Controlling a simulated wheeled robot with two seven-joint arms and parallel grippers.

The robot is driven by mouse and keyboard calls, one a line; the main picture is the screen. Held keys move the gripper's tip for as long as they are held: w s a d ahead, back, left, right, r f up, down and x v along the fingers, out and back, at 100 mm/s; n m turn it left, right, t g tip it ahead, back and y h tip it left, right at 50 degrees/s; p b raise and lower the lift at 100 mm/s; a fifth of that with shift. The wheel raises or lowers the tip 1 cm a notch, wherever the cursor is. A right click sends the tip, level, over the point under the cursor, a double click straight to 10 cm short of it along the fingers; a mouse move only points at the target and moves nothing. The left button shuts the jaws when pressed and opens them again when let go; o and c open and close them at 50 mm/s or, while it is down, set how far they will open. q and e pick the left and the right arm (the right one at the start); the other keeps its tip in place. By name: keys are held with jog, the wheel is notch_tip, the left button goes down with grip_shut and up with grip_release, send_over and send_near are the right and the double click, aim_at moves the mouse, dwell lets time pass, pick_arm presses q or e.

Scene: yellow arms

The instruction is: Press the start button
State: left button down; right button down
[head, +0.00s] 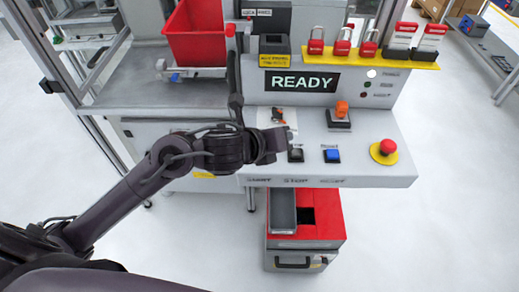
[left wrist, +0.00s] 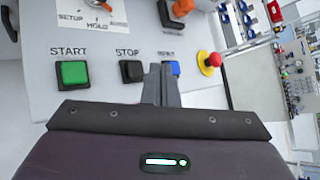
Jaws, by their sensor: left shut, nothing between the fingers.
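The green start button (left wrist: 75,73) sits on the grey panel under the word START in the left wrist view. In the head view my left arm hides it. My left gripper (head: 284,140) is shut and empty over the front of the panel. In the left wrist view its fingertips (left wrist: 160,84) show to the right of the start button, near the black stop button (left wrist: 131,71) and the blue reset button (left wrist: 173,68). I cannot tell whether they touch the panel. My right gripper is not in view.
A red emergency knob (head: 388,147) on a yellow base stands at the panel's right. An orange switch (head: 341,108) is behind the blue button. The display (head: 301,82) reads READY. A red bin (head: 194,32) and several red padlocks (head: 343,40) are at the back.

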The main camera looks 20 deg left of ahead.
pick_arm(q)
jog(key=w+a+r+m+g, duration=0.2)
jog(key=a+m, duration=0.5)
jog(key=m, duration=1.2)
jog(key=shift+a+m+g, duration=0.2)
jog(key=shift+m+g, duration=0.1)
jog(key=shift+g, duration=0.4)
jog(key=shift+f, duration=0.1)
notch_tip(320, 180, down, 8)
jog(key=b, duration=0.5)
jog(key=shift+f+b, duration=0.1)
jog(key=shift+b, duration=0.25)
jog(key=shift+f+b, duration=0.25)
jog(key=shift+b, duration=0.05)
jog(key=shift+f+b, duration=0.4)
jog(key=shift+b, duration=0.3)
